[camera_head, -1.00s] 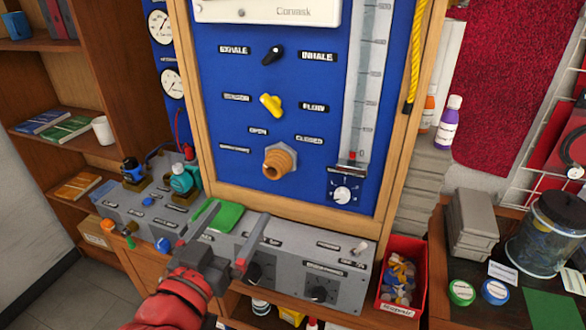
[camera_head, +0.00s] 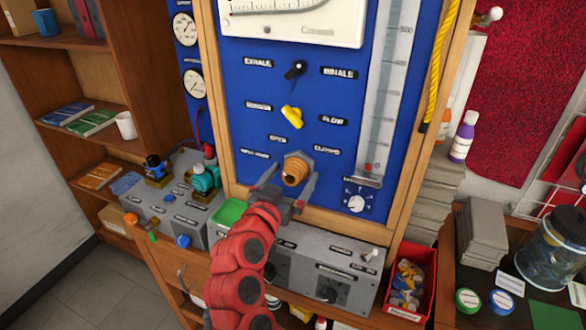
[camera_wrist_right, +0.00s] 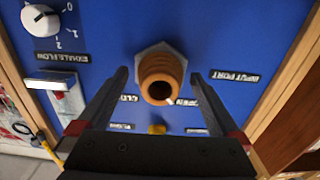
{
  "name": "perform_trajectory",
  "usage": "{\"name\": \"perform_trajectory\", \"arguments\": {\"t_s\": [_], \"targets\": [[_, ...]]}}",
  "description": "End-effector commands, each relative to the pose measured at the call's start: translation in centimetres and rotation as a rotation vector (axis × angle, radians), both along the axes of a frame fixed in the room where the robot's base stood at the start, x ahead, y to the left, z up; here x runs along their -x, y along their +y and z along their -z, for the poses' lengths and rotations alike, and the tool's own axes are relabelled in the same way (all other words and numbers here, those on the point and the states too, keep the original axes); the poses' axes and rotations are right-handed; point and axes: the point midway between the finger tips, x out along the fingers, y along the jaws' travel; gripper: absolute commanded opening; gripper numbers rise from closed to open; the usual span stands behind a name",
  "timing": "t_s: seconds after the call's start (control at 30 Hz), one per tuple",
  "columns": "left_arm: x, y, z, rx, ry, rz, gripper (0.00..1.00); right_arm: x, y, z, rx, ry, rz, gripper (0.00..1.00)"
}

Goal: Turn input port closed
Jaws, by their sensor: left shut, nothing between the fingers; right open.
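The input port is an orange-brown ribbed fitting with a grey hex base (camera_head: 296,168) on the blue panel, below the OPEN and CLOSED labels. My right gripper (camera_head: 289,188) is at the port, its fingers apart on either side. In the right wrist view, which shows the panel upside down, the port (camera_wrist_right: 160,80) faces the camera between the two open fingers (camera_wrist_right: 159,76). A gap shows on both sides, so neither finger appears to touch it. The labels near the port are partly covered by the fingers. My left gripper is not in view.
A yellow knob (camera_head: 292,116) and a black knob (camera_head: 296,69) sit above the port. A white dial (camera_head: 356,203) is to the right, under the clear tube (camera_head: 385,110). Below is a grey control box (camera_head: 340,272), with a red bin (camera_head: 409,285) beside it.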

Motion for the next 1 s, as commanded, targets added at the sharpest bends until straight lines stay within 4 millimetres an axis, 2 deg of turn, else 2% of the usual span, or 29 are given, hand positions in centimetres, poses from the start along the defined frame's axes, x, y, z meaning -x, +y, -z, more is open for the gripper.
{"name": "perform_trajectory", "arguments": {"t_s": [0.13,0.37,0.83,1.0], "targets": [[0.00,0.00,-0.23,0.000,0.000,0.000,0.00,-0.66,-0.22,-0.08,-0.001,-0.001,-0.001,1.00],[0.00,0.00,-0.19,0.000,0.000,0.000,0.00,-0.70,-0.19,-0.04,-0.001,-0.003,-0.002,1.00],[0.01,0.00,-0.20,0.000,0.000,0.000,0.00,-0.68,-0.18,-0.04,-0.001,-0.001,-0.002,0.17],[0.00,0.00,0.25,0.000,0.000,0.000,0.00,-0.68,-0.18,0.13,-0.008,-0.004,-0.002,0.16]]}}
